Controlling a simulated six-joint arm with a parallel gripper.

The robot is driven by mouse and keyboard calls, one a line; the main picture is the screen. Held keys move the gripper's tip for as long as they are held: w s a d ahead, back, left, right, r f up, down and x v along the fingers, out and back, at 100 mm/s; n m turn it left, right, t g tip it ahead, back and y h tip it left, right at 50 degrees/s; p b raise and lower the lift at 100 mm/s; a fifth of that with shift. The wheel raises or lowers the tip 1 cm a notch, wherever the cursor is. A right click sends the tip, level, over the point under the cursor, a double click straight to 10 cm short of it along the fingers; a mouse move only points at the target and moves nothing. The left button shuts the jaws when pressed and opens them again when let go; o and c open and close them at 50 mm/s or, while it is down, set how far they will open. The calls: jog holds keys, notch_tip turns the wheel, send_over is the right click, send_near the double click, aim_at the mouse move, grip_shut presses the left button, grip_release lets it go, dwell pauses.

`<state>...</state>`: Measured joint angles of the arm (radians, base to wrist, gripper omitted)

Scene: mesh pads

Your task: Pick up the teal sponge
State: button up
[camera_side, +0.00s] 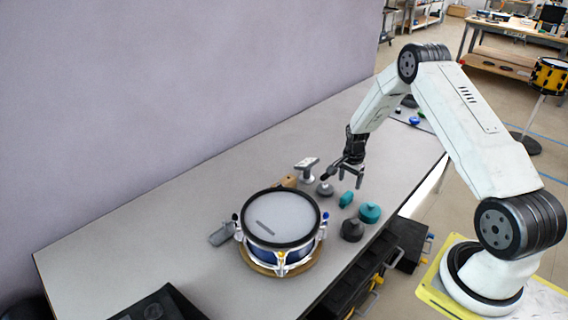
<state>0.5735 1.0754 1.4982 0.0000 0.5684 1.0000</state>
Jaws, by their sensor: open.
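Two teal pieces lie on the grey table right of the drum: a smaller one (346,199) and a larger, rounded one (369,212) with a darker mark on top. At this size I cannot tell which is the teal sponge. My gripper (346,179) is open and empty, pointing down just behind and above the smaller teal piece. It appears apart from both pieces, though its exact height is hard to judge.
A mesh-pad drum (283,216) stands on a wooden disc left of the teal pieces. A dark grey round piece (352,230) lies close in front of them. Another grey piece (325,188) and a light T-shaped piece (307,167) are behind. The table's far left is clear.

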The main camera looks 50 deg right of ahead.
aim_at(347, 194)
jog(key=shift+f, duration=1.25)
jog(key=shift+f, duration=0.15)
jog(key=shift+d+f, duration=0.15)
jog(key=shift+f, duration=2.3)
grip_shut()
